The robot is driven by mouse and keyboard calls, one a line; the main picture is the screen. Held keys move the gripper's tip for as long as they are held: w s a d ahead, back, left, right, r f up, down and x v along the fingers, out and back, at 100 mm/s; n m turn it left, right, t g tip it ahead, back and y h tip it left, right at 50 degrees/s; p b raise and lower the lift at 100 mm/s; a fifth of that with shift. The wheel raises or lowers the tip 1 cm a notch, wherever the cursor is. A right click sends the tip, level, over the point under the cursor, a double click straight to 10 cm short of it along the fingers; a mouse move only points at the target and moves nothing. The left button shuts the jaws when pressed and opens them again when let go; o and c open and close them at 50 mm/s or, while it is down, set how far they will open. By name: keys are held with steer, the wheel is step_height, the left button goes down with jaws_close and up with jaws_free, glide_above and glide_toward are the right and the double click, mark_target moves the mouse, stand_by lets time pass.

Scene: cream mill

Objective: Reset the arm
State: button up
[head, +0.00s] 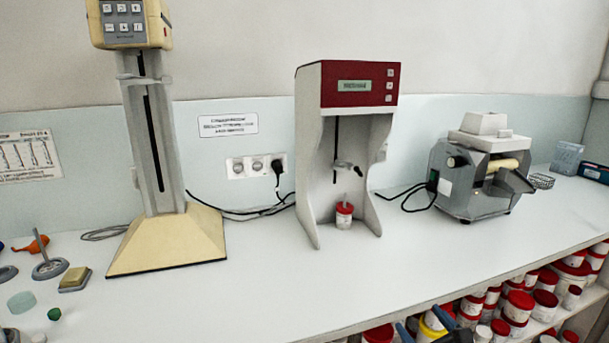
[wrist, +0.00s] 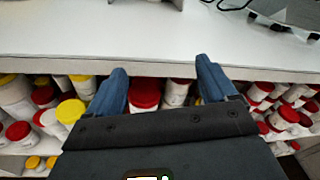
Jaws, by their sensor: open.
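My gripper (head: 424,326) shows at the bottom edge of the head view, in front of the shelf below the counter. In the wrist view my gripper (wrist: 161,72) has its two blue fingers spread apart, pointing toward the counter's front edge. Nothing is held between them. Red-lidded jars on the shelf show behind and between the fingers. Most of my arm is out of view.
The white counter (head: 300,290) carries a cream-based column device (head: 165,240), a red-topped mixer (head: 358,85) with a small red-lidded jar (head: 344,214), and a grey machine (head: 470,195). Small tools lie at left. Jars (head: 517,305) crowd the shelf below. The front counter strip is clear.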

steer(key=s+d+f+n+g+h, duration=0.1)
steer(key=s+f+n+h, duration=0.15)
steer(key=s+n, duration=0.9)
steer(key=s+d+f+n+g+h, duration=0.15)
steer(key=s+f+n, duration=0.25)
steer(key=s, duration=1.5)
steer(key=s+a+r+n, duration=0.3)
steer(key=s+r+n, duration=0.4)
steer(key=s, duration=0.3)
steer(key=s+a+r+n, duration=0.3)
steer(key=s+r+n, duration=0.4)
steer(key=s+r, duration=0.2)
steer(key=shift+s+r+t+y, duration=0.4)
steer(key=shift+r+t, duration=0.05)
steer(key=shift+n, duration=0.25)
